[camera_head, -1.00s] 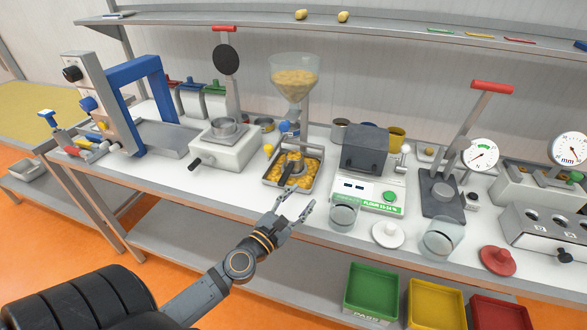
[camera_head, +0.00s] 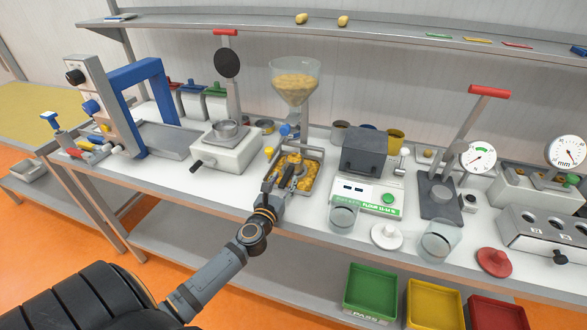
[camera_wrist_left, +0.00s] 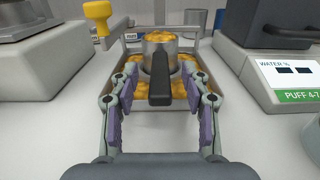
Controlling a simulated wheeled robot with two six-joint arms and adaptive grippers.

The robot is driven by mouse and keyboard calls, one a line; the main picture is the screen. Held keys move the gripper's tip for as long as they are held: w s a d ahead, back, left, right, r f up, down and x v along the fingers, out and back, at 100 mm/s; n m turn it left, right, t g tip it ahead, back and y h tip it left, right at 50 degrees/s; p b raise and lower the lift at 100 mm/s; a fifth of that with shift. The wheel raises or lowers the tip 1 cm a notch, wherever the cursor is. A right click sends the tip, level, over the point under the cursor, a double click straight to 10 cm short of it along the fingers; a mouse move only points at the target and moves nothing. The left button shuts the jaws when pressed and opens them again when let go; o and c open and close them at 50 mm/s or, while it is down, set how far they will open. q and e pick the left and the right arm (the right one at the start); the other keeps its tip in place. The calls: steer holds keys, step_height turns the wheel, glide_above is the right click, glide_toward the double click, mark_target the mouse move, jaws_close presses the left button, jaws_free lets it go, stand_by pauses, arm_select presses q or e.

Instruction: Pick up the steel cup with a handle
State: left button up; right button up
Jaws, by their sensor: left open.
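The steel cup (camera_wrist_left: 158,44) sits in a shallow metal tray (camera_wrist_left: 180,104) among yellow pieces, under the funnel. Its dark handle (camera_wrist_left: 159,82) points toward my left gripper (camera_wrist_left: 158,76). In the left wrist view the two fingers are spread, one on each side of the handle, with visible gaps. In the head view my left gripper (camera_head: 279,183) is at the tray's front, and its fingers partly hide the cup. Whether a finger touches the tray cannot be told. My right gripper is not in view.
A funnel (camera_head: 296,80) of yellow pieces hangs above the tray. A white press with a pan (camera_head: 224,149) stands left, and a grey-topped moisture meter (camera_head: 366,152) stands right. A glass beaker (camera_head: 343,216) and a white lid (camera_head: 387,237) are near the bench's front edge.

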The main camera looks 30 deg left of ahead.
mark_target(292, 166)
arm_select(q)
steer(key=x, duration=0.3)
steer(key=shift+w+f, duration=0.1)
steer(key=shift+w, duration=0.2)
steer(key=shift+s, duration=0.15)
steer(key=shift+c, duration=1)
jaws_close()
